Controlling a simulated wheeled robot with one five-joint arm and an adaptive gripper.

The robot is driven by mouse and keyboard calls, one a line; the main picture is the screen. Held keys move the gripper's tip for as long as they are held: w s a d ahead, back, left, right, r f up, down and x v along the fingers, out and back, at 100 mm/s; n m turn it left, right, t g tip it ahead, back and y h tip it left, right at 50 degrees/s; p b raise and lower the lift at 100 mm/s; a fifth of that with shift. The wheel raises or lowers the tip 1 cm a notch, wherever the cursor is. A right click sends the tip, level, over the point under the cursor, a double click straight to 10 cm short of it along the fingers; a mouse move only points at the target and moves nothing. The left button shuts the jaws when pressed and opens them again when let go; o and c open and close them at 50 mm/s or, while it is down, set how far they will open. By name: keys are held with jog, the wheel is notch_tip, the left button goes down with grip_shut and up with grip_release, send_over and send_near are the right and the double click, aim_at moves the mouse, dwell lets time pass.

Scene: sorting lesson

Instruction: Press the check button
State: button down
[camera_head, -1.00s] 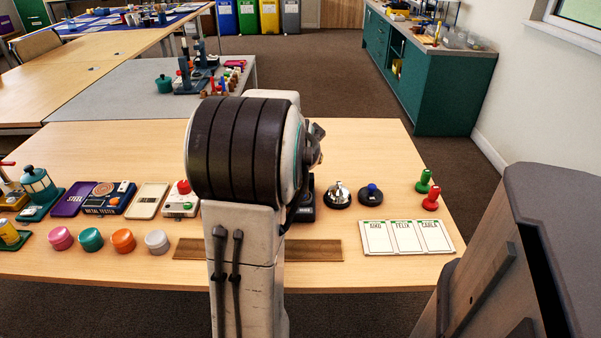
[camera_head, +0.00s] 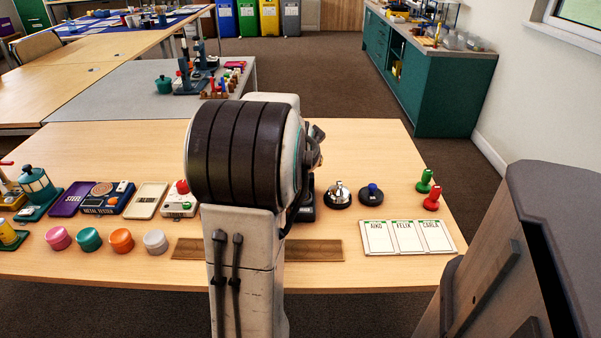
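No label in view names a check button, so I cannot tell which thing it is. A red dome button (camera_head: 182,187) sits on a small white box (camera_head: 179,206) left of my arm. A blue-topped knob on a round black base (camera_head: 371,197) stands right of my arm. A silver bell-like dome (camera_head: 338,191) on a black base is just left of it. My arm's large rounded link fills the middle of the view. A small dark part of my gripper (camera_head: 316,138) shows at its right side; the fingers are hidden. I see no contact with any button.
A dark wooden strip (camera_head: 325,250) and a name card board (camera_head: 408,238) lie near the front edge. Green and red pegs (camera_head: 431,201) stand at right.

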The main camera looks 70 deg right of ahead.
jog(key=shift+f+b, duration=0.5)
dwell(0.5)
dwell(0.4)
jog(key=shift+r+p, duration=0.65)
jog(key=shift+r, duration=0.25)
jog(key=shift+r, duration=0.15)
jog(key=shift+r+p, duration=1.85)
jog(key=shift+r, duration=0.55)
jog(key=shift+w, duration=0.1)
